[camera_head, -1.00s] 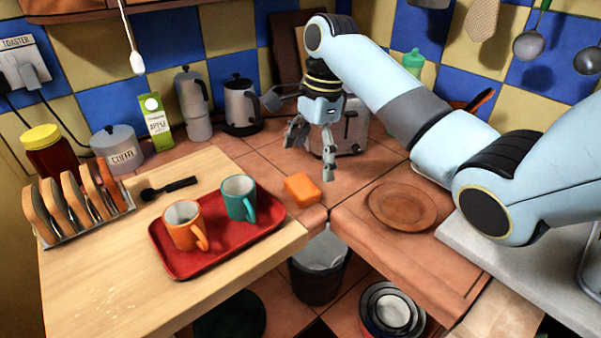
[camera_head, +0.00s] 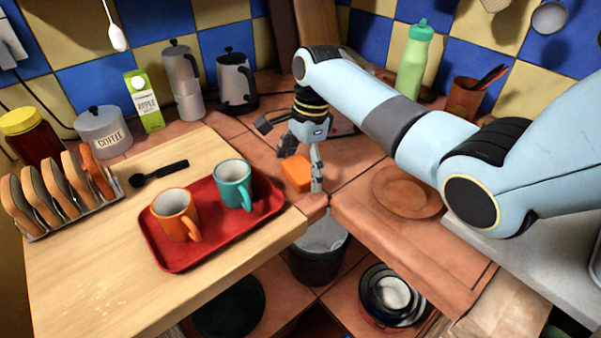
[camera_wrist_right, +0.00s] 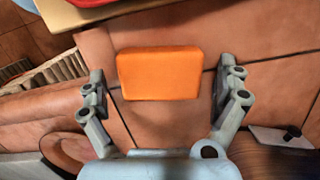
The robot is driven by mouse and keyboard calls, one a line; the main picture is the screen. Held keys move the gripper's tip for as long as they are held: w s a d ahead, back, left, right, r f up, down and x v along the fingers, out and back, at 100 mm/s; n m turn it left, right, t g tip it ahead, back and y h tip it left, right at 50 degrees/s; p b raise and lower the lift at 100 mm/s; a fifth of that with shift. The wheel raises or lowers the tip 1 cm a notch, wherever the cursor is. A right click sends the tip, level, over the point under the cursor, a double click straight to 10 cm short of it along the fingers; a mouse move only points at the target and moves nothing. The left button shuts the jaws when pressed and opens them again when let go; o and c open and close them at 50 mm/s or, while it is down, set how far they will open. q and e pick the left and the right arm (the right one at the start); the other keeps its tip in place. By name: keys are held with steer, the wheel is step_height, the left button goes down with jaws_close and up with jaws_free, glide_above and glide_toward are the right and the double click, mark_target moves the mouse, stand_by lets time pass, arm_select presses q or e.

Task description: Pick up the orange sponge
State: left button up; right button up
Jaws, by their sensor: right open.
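The orange sponge (camera_head: 297,173) lies on the tiled counter in the corner, right of the red tray. My right gripper (camera_head: 303,170) points down over it, and one finger hides part of the sponge in the head view. In the right wrist view the sponge (camera_wrist_right: 159,73) shows whole, between and slightly beyond the two spread fingertips of the right gripper (camera_wrist_right: 165,83). There is a gap on each side, and the gripper is open and empty. My left gripper is not in view.
A red tray (camera_head: 165,254) with an orange mug (camera_head: 172,214) and a teal mug (camera_head: 232,184) is on the wooden board. A brown plate (camera_head: 405,192) lies to the right. A bin (camera_head: 318,262) stands below the counter corner. A kettle (camera_head: 236,82) stands behind.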

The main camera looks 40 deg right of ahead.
mark_target(298, 168)
steer(key=shift+f, duration=0.4)
steer(key=c, duration=0.8)
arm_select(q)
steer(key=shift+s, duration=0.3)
arm_select(e)
steer(key=shift+r, duration=0.15)
steer(key=shift+r, duration=0.6)
step_height(298, 168, up, 3)
steer(key=shift+w+f, duration=0.1)
arm_select(q)
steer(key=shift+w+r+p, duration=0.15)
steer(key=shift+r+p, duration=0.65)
steer(key=shift+p, duration=0.05)
arm_select(e)
steer(key=s+d+r, duration=0.2)
steer(key=s, duration=0.1)
steer(key=s+d+r, duration=0.2)
steer(key=s, duration=0.2)
steer(key=s+d+r, duration=0.1)
steer(key=s+r, duration=0.2)
steer(key=shift+s+d, duration=0.15)
steer(key=shift+d, duration=0.25)
